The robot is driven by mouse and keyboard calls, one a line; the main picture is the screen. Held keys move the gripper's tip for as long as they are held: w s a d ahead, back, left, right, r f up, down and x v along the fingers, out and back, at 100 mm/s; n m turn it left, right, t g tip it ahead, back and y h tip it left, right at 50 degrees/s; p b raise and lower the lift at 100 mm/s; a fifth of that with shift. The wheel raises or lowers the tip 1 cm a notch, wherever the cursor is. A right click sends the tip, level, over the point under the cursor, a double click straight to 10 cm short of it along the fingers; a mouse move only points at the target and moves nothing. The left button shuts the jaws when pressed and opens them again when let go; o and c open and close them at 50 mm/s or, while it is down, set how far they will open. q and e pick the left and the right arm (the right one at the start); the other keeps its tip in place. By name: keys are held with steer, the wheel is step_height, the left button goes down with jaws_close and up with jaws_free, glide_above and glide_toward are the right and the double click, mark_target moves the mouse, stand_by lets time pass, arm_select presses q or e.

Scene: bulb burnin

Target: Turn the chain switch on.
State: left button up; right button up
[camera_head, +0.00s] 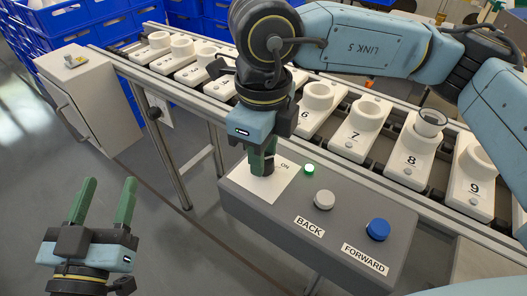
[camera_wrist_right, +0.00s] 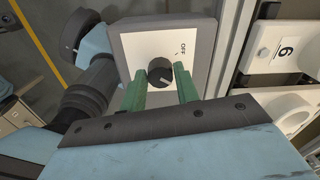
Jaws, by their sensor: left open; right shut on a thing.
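The chain switch is a round black knob (camera_wrist_right: 160,72) on a white plate (camera_wrist_right: 148,42) at the left end of the grey control box (camera_head: 236,205). In the wrist view an OFF label is by the knob; in the head view an ON label shows beside my gripper. My right gripper (camera_head: 262,166) points down over the plate, shut on the knob, which its fingers hide in the head view. A small green lamp (camera_head: 309,169) on the box looks lit. My left gripper (camera_head: 109,184) is open and empty at the lower left, away from the box.
A grey cabinet (camera_head: 90,100) and blue crates (camera_head: 75,30) stand at the left.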

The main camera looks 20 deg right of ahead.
arm_select(q)
steer(key=shift+r, duration=0.3)
arm_select(e)
steer(key=o, duration=1)
steer(key=shift+c, duration=0.2)
steer(key=shift+r, duration=0.2)
step_height(320, 180, up, 6)
steer(key=shift+f+p, duration=0.15)
steer(key=shift+p, duration=1)
arm_select(q)
steer(key=s+a+f+g+y+p, duration=0.1)
steer(key=s+a+f+g+y, duration=0.1)
steer(key=s+f+g, duration=0.2)
steer(key=s+a+f+g+y+p, duration=0.1)
steer(key=s+a+f+g+y, duration=0.1)
steer(key=f+g, duration=0.6)
steer(key=shift+s+a+f+n+y, duration=0.35)
steer(key=shift+s+a+f, duration=0.6)
steer(key=shift+f, duration=1.1)
arm_select(e)
step_height(320, 180, up, 7)
